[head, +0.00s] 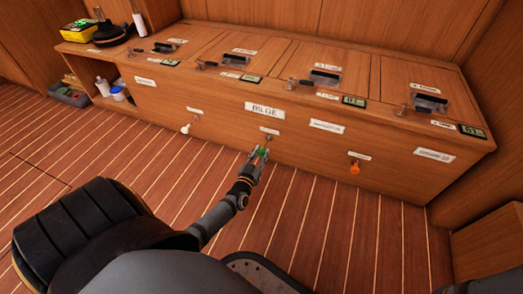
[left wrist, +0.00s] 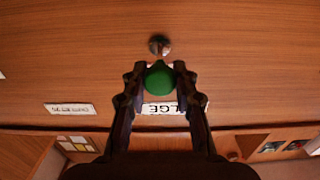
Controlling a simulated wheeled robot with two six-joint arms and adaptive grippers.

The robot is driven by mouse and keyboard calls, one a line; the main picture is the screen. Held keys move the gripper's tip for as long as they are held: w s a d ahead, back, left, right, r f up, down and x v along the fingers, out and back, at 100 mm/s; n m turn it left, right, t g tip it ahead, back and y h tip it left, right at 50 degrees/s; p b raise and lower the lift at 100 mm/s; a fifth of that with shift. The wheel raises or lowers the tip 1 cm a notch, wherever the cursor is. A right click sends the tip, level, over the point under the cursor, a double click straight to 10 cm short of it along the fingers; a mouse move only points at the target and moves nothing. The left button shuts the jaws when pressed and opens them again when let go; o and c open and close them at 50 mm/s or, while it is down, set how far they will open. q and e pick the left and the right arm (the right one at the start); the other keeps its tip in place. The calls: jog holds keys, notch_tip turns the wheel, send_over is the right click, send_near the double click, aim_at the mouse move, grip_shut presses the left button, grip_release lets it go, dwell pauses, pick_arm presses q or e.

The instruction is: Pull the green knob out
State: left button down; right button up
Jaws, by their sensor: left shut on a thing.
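The green knob (left wrist: 159,76) is round and sits between the two fingertips of my left gripper (left wrist: 159,72) in the left wrist view. Behind it is a small metal fitting (left wrist: 160,45) on the wooden cabinet front. In the head view the green knob (head: 262,152) shows small at the tip of my left gripper (head: 258,158), below the label reading BILGE (head: 265,110). The gripper is shut on the knob. How far the knob stands out from the panel is hard to tell. My right gripper is not in view.
A white knob (head: 186,129) is to the left on the cabinet front (head: 230,125) and an orange knob (head: 355,168) to the right. Several small levers and displays line the cabinet top. Bottles (head: 118,93) stand in a left shelf. The striped floor (head: 310,220) in front is clear.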

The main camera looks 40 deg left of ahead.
pick_arm(q)
jog(key=c, duration=1)
grip_release()
jog(key=shift+c, duration=0.2)
jog(key=v, duration=1.2)
